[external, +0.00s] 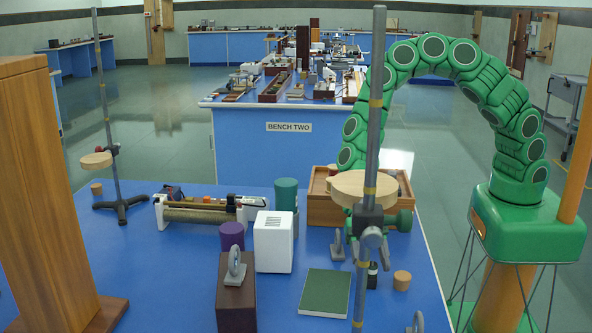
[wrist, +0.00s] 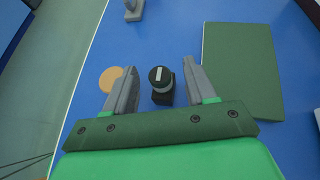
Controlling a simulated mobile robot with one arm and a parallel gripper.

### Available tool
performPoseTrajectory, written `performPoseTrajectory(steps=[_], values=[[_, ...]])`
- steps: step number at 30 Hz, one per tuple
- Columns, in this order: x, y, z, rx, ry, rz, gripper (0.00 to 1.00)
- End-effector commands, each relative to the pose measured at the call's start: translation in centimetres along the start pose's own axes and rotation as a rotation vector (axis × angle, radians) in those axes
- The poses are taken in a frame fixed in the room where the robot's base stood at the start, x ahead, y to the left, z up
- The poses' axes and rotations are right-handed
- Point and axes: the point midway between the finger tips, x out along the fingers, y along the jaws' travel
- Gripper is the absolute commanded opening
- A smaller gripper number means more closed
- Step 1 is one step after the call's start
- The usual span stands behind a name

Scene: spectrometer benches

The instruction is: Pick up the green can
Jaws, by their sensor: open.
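The green can (external: 286,196) looks like a dark teal-green cylinder and stands upright on the blue bench, behind a white box. It does not show in the wrist view. My gripper (external: 369,254) is to the right of the can, well apart from it, low over the bench and partly hidden by a metal stand. In the wrist view my gripper (wrist: 163,88) is open, with its fingers spread. A small black knob-topped item (wrist: 161,78) shows between the fingers; I cannot tell how far below them it is. It also shows in the external view (external: 373,275).
A purple cylinder (external: 232,236), the white box (external: 273,241) and a wooden tray (external: 325,211) stand near the can. A green book (external: 325,293) and a cork disc (external: 402,280) flank the black item. The stand's rod (external: 374,100) rises in front of my gripper.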

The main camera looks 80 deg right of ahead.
Motion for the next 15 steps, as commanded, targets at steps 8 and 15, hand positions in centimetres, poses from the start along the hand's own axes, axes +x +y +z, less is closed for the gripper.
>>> performPoseTrajectory(steps=[8, 15], values=[[2.7, 0.0, 0.1, 0.000, 0.003, 0.001, 0.56], [3.1, 0.0, 0.1, 0.000, 0.002, 0.000, 0.56]])
